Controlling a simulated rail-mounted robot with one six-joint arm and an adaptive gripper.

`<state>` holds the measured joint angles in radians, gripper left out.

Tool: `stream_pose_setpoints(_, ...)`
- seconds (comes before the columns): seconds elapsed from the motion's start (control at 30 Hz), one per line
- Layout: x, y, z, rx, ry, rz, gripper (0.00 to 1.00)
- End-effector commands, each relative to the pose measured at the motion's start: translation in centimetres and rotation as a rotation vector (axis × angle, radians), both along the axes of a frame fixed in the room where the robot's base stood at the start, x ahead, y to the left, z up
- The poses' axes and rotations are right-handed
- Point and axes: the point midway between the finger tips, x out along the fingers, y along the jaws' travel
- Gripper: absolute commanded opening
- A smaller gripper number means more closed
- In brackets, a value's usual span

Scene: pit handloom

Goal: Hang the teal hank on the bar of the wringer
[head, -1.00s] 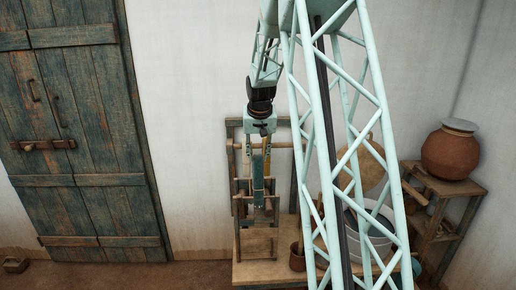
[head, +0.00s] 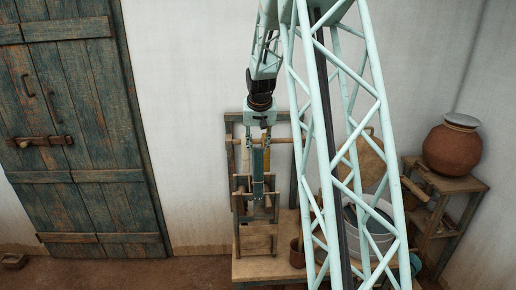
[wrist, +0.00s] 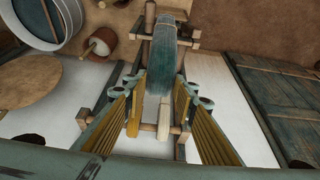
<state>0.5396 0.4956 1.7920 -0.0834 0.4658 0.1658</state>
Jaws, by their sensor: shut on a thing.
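The teal hank (head: 258,184) hangs upright below my gripper (head: 257,160), in front of the wooden wringer frame (head: 237,172). In the wrist view the teal hank (wrist: 168,62) runs away from between my fingers toward the wringer's lower parts. A wooden bar (head: 283,140) shows beside my gripper at the height of the fingers. My fingers hide the contact, so I cannot tell if the hank touches the bar.
The wringer stands on a low wooden platform (head: 268,272) against the white wall. To its right are a brown pot (head: 297,254), a white tub (head: 377,240) and a shelf with a clay jar (head: 452,150).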

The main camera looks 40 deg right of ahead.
Motion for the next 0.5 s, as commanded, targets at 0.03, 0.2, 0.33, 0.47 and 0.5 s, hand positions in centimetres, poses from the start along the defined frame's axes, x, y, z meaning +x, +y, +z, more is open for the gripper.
stream_pose_setpoints(0.03,0.1,-0.1,0.1,0.0,0.0,0.0,0.16)
stream_pose_setpoints(0.2,0.7,-0.6,0.1,0.0,0.0,0.0,0.16)
stream_pose_setpoints(0.33,1.4,-1.0,0.2,0.0,0.0,0.0,0.16)
stream_pose_setpoints(0.47,2.0,-1.5,0.1,0.001,0.001,0.0,0.16)
stream_pose_setpoints(0.5,2.2,-1.6,0.1,0.0,0.0,0.0,0.16)
